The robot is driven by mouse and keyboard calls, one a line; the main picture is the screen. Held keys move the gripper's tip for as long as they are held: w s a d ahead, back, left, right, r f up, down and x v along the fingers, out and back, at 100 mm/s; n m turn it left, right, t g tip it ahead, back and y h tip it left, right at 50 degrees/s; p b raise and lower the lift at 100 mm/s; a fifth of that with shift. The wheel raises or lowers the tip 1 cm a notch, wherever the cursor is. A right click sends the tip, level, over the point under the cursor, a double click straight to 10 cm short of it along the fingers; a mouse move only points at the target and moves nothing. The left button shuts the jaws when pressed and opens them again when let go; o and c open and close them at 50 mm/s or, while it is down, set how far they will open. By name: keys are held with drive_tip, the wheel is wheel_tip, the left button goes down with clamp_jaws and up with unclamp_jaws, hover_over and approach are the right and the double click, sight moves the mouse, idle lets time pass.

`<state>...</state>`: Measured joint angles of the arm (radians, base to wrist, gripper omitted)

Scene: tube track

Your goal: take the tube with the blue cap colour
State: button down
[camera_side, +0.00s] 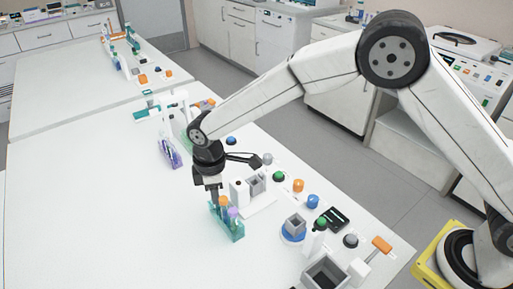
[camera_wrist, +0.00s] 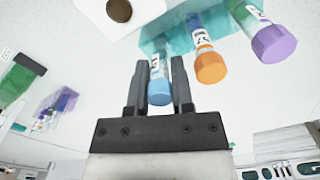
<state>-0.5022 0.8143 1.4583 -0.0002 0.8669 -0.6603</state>
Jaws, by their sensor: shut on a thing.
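In the wrist view the tube with the blue cap (camera_wrist: 160,92) is between the two fingers of my gripper (camera_wrist: 159,68), which is shut on it. Its other end points to the teal rack (camera_wrist: 160,38); I cannot tell whether it is still seated there. An orange-capped tube (camera_wrist: 209,66) and a purple-capped tube (camera_wrist: 272,44) stand beside it in the rack. In the side view my gripper (camera_side: 214,197) points down at the teal rack (camera_side: 230,232), where the orange cap (camera_side: 222,200) and purple cap (camera_side: 232,213) show. The blue-capped tube is hidden there.
A purple rack (camera_side: 170,153) with tubes stands behind to the left. The table's left front is clear.

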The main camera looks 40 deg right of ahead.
wheel_tip(320, 180, up, 10)
drive_tip(key=shift+f, duration=0.25)
drive_tip(key=shift+d, duration=0.1)
idle(0.6)
